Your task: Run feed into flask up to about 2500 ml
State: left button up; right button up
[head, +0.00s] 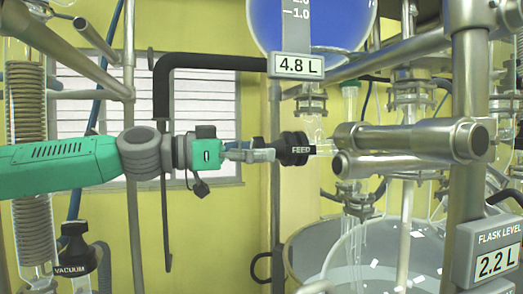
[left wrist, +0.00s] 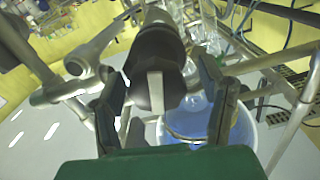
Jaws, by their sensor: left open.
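The black FEED knob (head: 294,150) sits on the glass valve line below the round feed vessel (head: 310,18), which holds blue liquid. The vessel's display (head: 296,65) reads 4.8 L. My left gripper (head: 264,152) is at the knob's left end. In the left wrist view its open fingers (left wrist: 162,78) stand on either side of the knob (left wrist: 155,60), with gaps visible; contact is not clear. The glass flask (head: 372,250) is at the lower right, partly hidden by the frame. The flask level display (head: 496,262) reads 2.2 L. My right gripper is out of view.
Metal clamps and rods (head: 410,138) stand just right of the knob. A thick post (head: 467,190) rises at the right. A black VACUUM knob (head: 76,250) is at the lower left. A black bent pipe (head: 163,100) runs behind my left arm.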

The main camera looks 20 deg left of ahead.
pick_arm(q)
jog(key=shift+a, duration=0.4)
jog(key=shift+c, duration=0.8)
jog(key=shift+s+a, duration=0.1)
jog(key=shift+a, duration=0.2)
jog(key=c, duration=0.7)
jog(key=shift+s+d+r, duration=0.1)
jog(key=shift+c, duration=1.4)
jog(key=shift+s+d+r, duration=0.1)
jog(key=shift+d, duration=0.4)
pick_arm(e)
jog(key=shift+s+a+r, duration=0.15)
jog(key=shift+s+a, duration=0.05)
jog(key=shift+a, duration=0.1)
pick_arm(q)
jog(key=shift+n, duration=0.4)
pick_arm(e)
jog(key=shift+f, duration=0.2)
